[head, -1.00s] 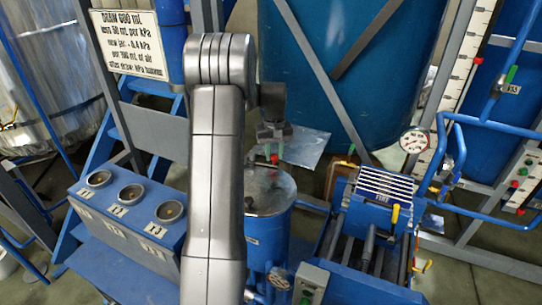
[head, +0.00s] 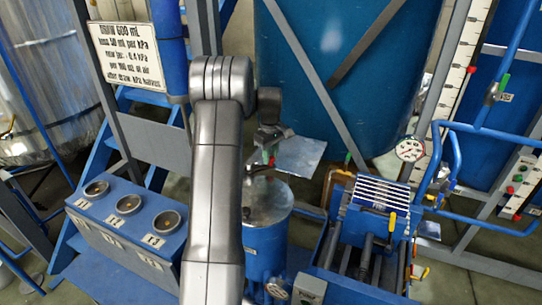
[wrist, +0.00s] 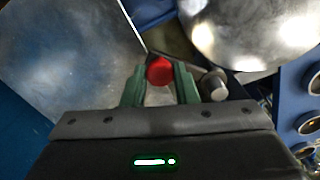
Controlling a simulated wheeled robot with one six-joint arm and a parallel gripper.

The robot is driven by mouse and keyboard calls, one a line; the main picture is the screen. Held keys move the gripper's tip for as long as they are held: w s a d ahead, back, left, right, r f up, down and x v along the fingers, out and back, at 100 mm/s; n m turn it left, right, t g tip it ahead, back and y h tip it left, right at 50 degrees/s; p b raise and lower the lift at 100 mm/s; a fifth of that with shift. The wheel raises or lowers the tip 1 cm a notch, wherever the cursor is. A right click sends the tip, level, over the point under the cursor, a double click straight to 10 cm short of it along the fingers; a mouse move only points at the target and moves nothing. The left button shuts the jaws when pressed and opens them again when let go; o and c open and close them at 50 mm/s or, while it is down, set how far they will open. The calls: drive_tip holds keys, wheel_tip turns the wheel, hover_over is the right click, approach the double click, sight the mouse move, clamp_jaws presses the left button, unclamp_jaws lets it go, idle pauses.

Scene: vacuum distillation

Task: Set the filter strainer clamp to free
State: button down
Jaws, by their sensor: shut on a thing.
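My gripper (wrist: 160,88) has its two green fingers on either side of a red knob (wrist: 159,71) and is shut on it. The knob looks like the clamp's handle end. In the head view my gripper (head: 268,150) hangs above the back of the lid of a blue upright vessel (head: 262,245), with a red spot at its fingers. I take this vessel for the filter strainer. Its round metal lid (head: 267,203) shows at the top right of the wrist view (wrist: 238,30). The rest of the clamp is mostly hidden by my arm and fingers.
A bare metal plate (head: 298,157) is just right of my gripper, and large at left in the wrist view. A blue rack with a slatted top (head: 378,195) stands right. A large blue tank (head: 345,80) is behind.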

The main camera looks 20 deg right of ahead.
sight(271, 157)
idle(0.3)
drive_tip(key=c, duration=1.1)
unclamp_jaws()
drive_tip(key=shift+r, duration=0.1)
wheel_tip(271, 157, up, 14)
drive_tip(key=shift+f+b, duration=0.15)
drive_tip(key=shift+b, duration=0.7)
drive_tip(key=shift+f, duration=0.15)
wheel_tip(271, 157, down, 14)
drive_tip(key=shift+r+p, duration=0.15)
drive_tip(key=shift+p, duration=0.75)
